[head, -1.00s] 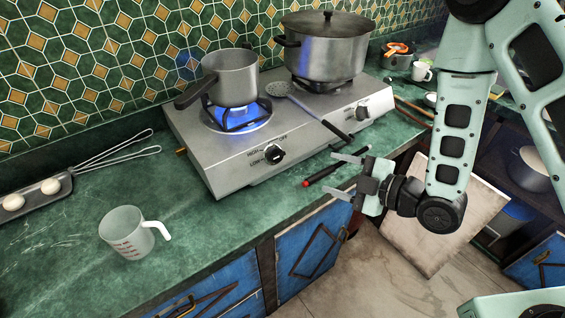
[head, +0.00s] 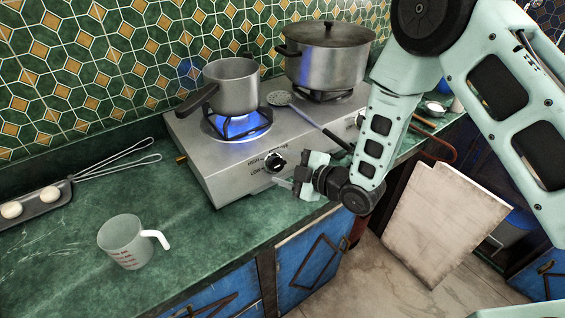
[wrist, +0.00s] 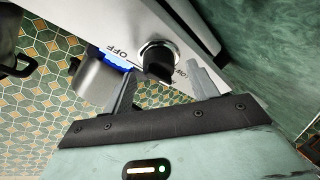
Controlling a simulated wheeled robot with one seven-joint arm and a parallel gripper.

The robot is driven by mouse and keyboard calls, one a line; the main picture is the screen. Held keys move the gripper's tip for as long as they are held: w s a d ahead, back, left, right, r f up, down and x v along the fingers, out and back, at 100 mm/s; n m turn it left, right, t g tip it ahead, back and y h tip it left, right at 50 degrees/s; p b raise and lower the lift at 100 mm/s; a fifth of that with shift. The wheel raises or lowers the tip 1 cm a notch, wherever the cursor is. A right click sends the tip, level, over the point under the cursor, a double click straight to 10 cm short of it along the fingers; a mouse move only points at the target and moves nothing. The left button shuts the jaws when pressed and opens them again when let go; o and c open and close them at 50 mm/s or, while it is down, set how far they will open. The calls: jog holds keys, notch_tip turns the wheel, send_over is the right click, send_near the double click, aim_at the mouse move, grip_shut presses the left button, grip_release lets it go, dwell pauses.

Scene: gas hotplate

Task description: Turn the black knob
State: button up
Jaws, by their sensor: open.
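The black knob (head: 275,161) is on the front face of the silver hotplate (head: 235,168), below the lit left burner. HIGH, LOW and OFF labels surround it. My gripper (head: 289,173) is open, just to the right of the knob in the head view. In the wrist view, the knob (wrist: 158,62) shows between the two finger tips, with the OFF label beside it. The fingers do not appear closed on it. Whether either finger touches it is unclear.
A small pot (head: 231,87) sits over a blue flame. A large lidded pot (head: 325,60) stands behind right. A measuring cup (head: 123,243) and a tray with two eggs (head: 35,205) stand left. The front counter is partly clear.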

jog(key=shift+w+a+f, duration=0.1)
jog(key=shift+w+a, duration=0.25)
jog(key=c, duration=1)
jog(key=shift+f, duration=0.1)
jog(key=shift+f+m+t+b, duration=0.15)
jog(key=shift+m+t+b, duration=0.25)
jog(key=shift+m+b, duration=0.4)
jog(key=m+t+b, duration=0.1)
jog(key=m+b, duration=0.2)
jog(key=shift+s+a+h+b, duration=0.1)
jog(key=shift+h+b, duration=0.2)
jog(key=shift+b, duration=0.05)
jog(key=shift+m+t+h+b, duration=0.45)
jog(key=shift+m+b, duration=0.4)
jog(key=shift+m, duration=0.65)
jog(key=shift+m+t+h+b, duration=0.4)
jog(key=shift+m+b, duration=0.45)
jog(key=shift+m, duration=0.65)
jog(key=shift+r, duration=0.2)
